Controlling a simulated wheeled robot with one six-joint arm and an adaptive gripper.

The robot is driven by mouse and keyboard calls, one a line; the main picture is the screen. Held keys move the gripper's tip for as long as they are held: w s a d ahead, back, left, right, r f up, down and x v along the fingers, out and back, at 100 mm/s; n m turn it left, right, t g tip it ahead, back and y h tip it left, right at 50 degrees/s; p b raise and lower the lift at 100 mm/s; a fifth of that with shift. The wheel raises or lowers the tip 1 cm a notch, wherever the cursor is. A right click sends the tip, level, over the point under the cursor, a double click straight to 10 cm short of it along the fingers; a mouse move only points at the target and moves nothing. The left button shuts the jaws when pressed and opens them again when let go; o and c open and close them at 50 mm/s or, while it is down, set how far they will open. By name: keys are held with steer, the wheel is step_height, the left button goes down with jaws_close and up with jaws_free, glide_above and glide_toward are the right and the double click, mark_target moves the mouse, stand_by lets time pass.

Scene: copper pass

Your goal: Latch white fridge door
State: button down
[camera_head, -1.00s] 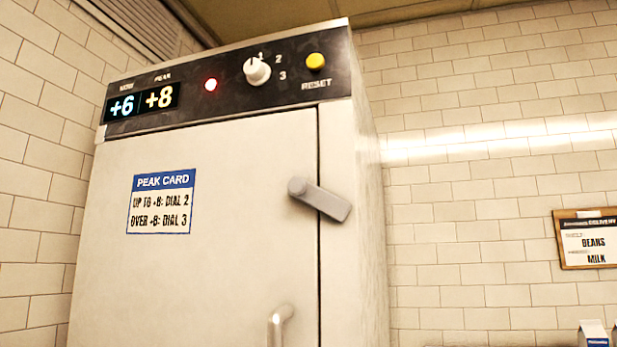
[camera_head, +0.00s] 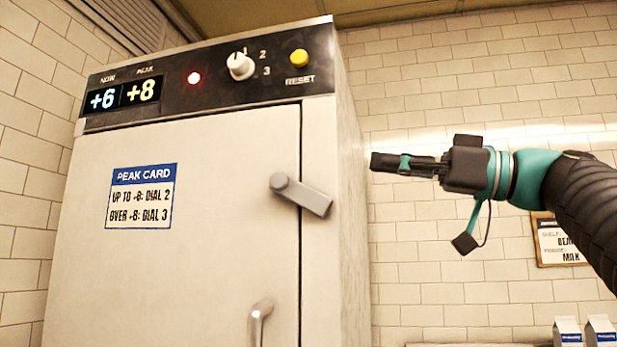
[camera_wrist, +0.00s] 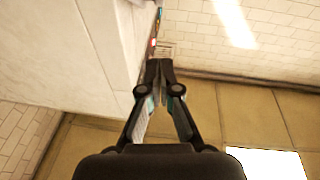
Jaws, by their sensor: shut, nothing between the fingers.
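The white fridge (camera_head: 200,250) stands at the left in the head view, with its door flush in the frame as far as I can see. A grey latch lever (camera_head: 302,195) is pivoted near the door's right edge. It slants down to the right across the door seam onto the frame. A vertical door handle (camera_head: 258,325) is below it. My gripper (camera_head: 378,162) is shut and empty, to the right of the fridge, a little above the latch's height and apart from it. In the wrist view my gripper (camera_wrist: 158,66) shows its closed fingertips beside a pale fridge surface (camera_wrist: 75,45).
The control panel has a display (camera_head: 125,95), a lit red lamp (camera_head: 194,78), a white dial (camera_head: 240,66) and a yellow reset button (camera_head: 299,58). A peak card (camera_head: 140,196) is on the door. A delivery board (camera_head: 556,240) and milk cartons (camera_head: 600,332) are at the right.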

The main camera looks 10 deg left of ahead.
mark_target(297, 192)
steer(key=p+x, duration=0.2)
steer(key=x, duration=0.8)
steer(key=shift+s, duration=0.1)
steer(key=shift+w+a+f, duration=0.25)
steer(key=shift+a+f, duration=0.5)
steer(key=shift+a, duration=0.2)
steer(key=shift+w+a+f, duration=0.15)
steer(key=shift+a+f, duration=0.25)
steer(key=shift+a, duration=0.15)
steer(key=shift+d, duration=0.15)
